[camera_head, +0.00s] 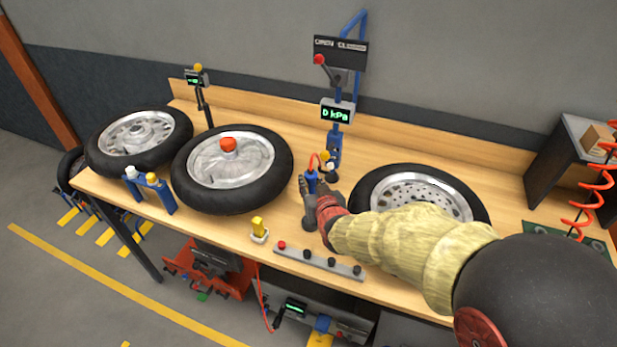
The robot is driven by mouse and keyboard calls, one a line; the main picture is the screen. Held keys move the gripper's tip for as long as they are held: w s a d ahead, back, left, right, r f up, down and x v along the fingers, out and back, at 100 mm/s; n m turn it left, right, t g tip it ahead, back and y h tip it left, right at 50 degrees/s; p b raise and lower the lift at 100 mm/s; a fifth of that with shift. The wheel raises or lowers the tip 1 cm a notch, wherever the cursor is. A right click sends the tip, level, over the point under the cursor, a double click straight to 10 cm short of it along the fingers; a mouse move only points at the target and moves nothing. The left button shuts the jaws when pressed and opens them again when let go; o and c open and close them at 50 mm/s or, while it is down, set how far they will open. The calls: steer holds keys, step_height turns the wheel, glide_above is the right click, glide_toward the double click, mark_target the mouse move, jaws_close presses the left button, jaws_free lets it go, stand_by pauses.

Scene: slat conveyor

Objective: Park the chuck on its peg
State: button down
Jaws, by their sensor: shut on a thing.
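My gripper (317,197) reaches in from the right over the front middle of the bench. It is shut on the chuck (311,182), a small upright blue piece with a red hose curving from its top. The fingers hide part of the chuck, and I cannot tell whether its dark lower end touches the bench. A blue post (335,148) stands just behind with a display reading "0 kPa". A small yellow-and-black fitting (329,170) sits by its foot. I cannot tell for certain which piece is the peg.
A wheel (275,180) with a red cap lies left of my gripper, another (101,161) farther left, and a third (372,180) to the right, partly behind my arm.

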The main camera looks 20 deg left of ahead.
steer(key=shift+f+b, duration=1.05)
steer(key=shift+f, duration=1.3)
steer(key=shift+f+b, duration=1.6)
steer(key=shift+f, duration=0.05)
steer(key=shift+s+f+b, duration=0.15)
steer(key=shift+f+b, duration=0.7)
steer(key=shift+b, duration=0.15)
steer(key=c, duration=1.5)
jaws_free()
steer(key=shift+r+p, duration=2.7)
steer(key=shift+r, duration=2.85)
